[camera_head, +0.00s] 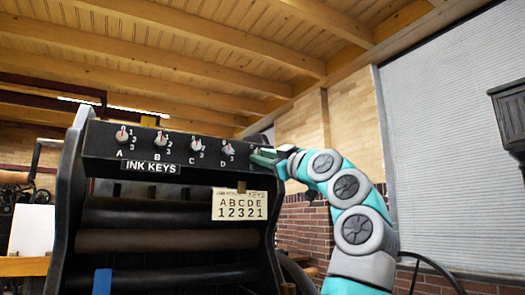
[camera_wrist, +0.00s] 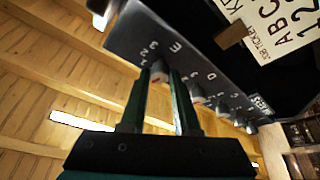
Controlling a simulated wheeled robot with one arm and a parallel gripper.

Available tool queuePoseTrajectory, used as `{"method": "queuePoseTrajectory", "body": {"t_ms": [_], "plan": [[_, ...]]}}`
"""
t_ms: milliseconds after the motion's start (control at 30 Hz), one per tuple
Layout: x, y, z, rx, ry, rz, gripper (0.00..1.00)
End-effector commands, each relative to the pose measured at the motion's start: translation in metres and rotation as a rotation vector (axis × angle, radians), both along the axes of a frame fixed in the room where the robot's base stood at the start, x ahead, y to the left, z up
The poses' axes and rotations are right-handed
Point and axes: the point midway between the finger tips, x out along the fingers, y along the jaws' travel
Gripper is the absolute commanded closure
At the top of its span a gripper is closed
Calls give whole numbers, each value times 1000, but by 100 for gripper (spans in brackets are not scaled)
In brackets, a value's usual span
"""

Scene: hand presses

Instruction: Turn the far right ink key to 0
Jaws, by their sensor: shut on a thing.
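The ink key panel (camera_head: 190,163) is a black bar with a row of pale knobs lettered A, B, C, D from the left in the head view. My gripper (camera_head: 262,157) is at the right end of this row, where it covers most of the far right key. In the wrist view, the far right key (camera_wrist: 159,75), by the letter E, sits between the two dark green fingers of my gripper (camera_wrist: 160,80), which are shut on it. Numbers 1, 2, 3 are printed beside it. Its pointer setting cannot be made out.
Key D (camera_head: 228,149) is the nearest neighbour, with C (camera_head: 196,145), B (camera_head: 160,138) and A (camera_head: 122,134) further left. A job card (camera_head: 239,206) reading ABCDE 12321 hangs below the panel. Dark rollers (camera_head: 160,240) lie underneath. A white shutter (camera_head: 450,140) is at the right.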

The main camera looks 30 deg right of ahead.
Motion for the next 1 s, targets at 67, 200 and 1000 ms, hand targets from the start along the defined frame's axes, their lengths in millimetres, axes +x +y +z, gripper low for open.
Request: {"method": "queuePoseTrajectory", "body": {"t_ms": [67,200,1000], "plan": [[0,-1,4,-49,-3,-1,100],[0,-1,3,-119,-4,0,100],[0,-1,2,-203,-9,0,64]]}}
